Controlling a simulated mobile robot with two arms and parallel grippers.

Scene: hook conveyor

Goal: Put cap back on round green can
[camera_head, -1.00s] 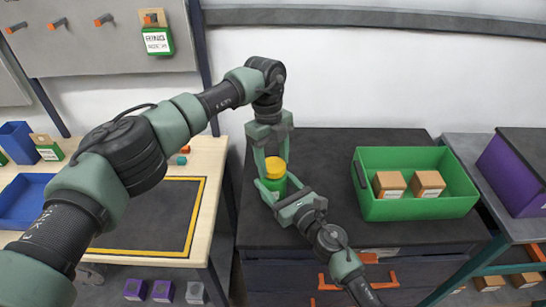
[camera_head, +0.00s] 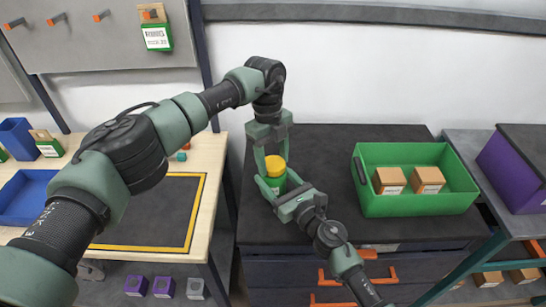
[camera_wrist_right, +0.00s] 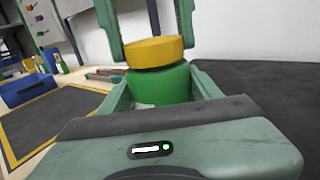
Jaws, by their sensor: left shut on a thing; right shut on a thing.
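The round green can (camera_head: 278,187) stands upright on or just above the dark table top, and its foot is hidden. The wrist view shows it larger (camera_wrist_right: 162,84). My right gripper (camera_head: 276,190) is shut on the can's sides. The yellow cap (camera_head: 275,165) is directly over the can; the wrist view shows the cap (camera_wrist_right: 155,50) slightly tilted. A thin dark band lies between cap and can, and I cannot tell whether they touch. My left gripper (camera_head: 273,163) comes down from above and is shut on the cap, its fingers on either side.
A green bin (camera_head: 415,207) with two brown boxes stands on the dark table (camera_head: 325,155) to the right. A wooden bench (camera_head: 205,215) with a yellow-edged dark mat is at the left. The dark table is clear behind the grippers.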

